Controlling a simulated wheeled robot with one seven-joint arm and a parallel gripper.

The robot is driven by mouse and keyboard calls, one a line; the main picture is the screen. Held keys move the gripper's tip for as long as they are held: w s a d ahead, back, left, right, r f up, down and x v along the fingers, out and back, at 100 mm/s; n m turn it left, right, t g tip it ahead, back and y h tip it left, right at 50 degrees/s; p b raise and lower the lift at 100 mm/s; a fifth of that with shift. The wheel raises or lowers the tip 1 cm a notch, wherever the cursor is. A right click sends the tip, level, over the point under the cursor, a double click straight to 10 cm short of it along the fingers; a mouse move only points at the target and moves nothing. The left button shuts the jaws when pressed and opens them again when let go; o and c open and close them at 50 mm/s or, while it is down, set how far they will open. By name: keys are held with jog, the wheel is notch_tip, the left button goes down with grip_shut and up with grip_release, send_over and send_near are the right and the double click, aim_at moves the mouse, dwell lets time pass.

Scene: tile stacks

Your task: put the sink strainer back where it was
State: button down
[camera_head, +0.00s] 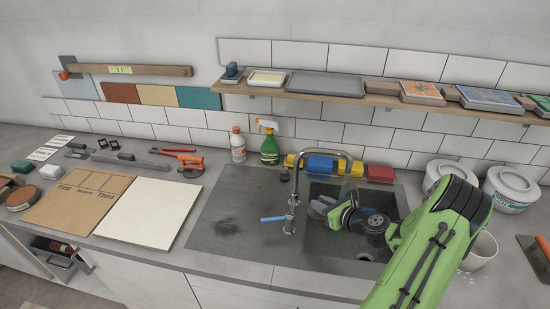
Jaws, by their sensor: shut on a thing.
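My gripper (319,207) is over the left part of the sink basin (325,240), close to the right of the tap. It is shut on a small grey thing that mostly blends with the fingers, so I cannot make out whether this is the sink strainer. A round grey drain fitting (366,256) shows at the basin's bottom, partly hidden by my arm. A small dark round piece (285,175) stands behind the tap, at the back edge of the drainboard; I cannot tell what it is.
The tap (290,205) with its blue lever (272,219) stands close left of my gripper. Coloured sponges (321,165), a spray bottle (269,148) and a white bottle (238,146) line the back. White tubs (510,188) stand right. The drainboard (235,205) is mostly clear.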

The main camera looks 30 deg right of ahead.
jog(key=shift+a, duration=0.1)
jog(key=a+n+g+y+b, duration=0.2)
jog(key=a+n+g+y, duration=0.3)
jog(key=a, duration=2.2)
jog(key=n+y, duration=0.5)
jog(key=shift+f+g, duration=0.3)
jog(key=shift+f, duration=0.05)
jog(key=shift+s, duration=0.1)
